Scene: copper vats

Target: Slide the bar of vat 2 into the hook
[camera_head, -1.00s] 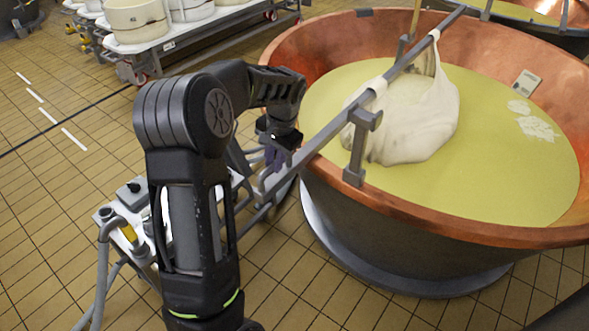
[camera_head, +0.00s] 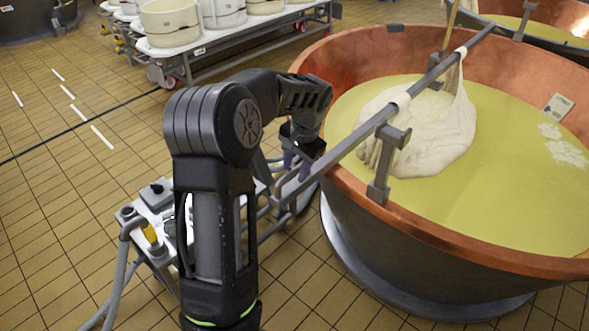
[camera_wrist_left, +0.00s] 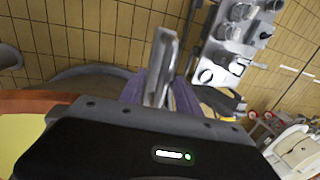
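The grey bar (camera_head: 345,146) runs across the near copper vat (camera_head: 420,225), with a white cloth bundle (camera_head: 430,125) hanging from it over the yellow liquid. A grey upright bracket (camera_head: 384,165), seemingly the hook, stands on the near rim beside the bar. Whether the bar sits in it is unclear. My left gripper (camera_head: 293,165) is at the bar's near end, outside the rim. In the left wrist view the bar (camera_wrist_left: 163,65) passes between the purple fingers of my left gripper (camera_wrist_left: 160,88), which look closed on it. My right gripper is out of view.
A grey-white cart (camera_head: 155,200) with hoses stands on the tiled floor below my left arm. A wheeled table (camera_head: 215,38) with white tubs is at the back. Another copper vat (camera_head: 560,20) stands at the top right. Open floor lies at left.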

